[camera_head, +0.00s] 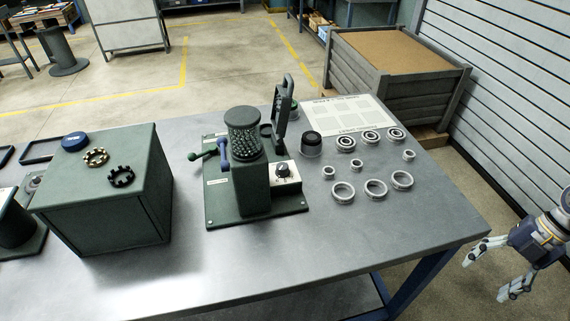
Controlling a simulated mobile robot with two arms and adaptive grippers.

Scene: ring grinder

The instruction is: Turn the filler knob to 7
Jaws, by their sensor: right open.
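The filler knob (282,170) is a small black knob on a white dial plate (289,186) at the right side of a green machine (249,185). The machine stands in the middle of the table, with a cup of small balls (242,132) on top. The dial's numbers and the knob's setting are too small to read. My right gripper (490,273) is at the lower right, beyond the table's right edge, open and empty, far from the knob. My left gripper is not in view.
Several metal rings and bearings (375,188) lie right of the machine, beside a white sheet (340,115). A green box (105,200) stands at left. The table front is clear.

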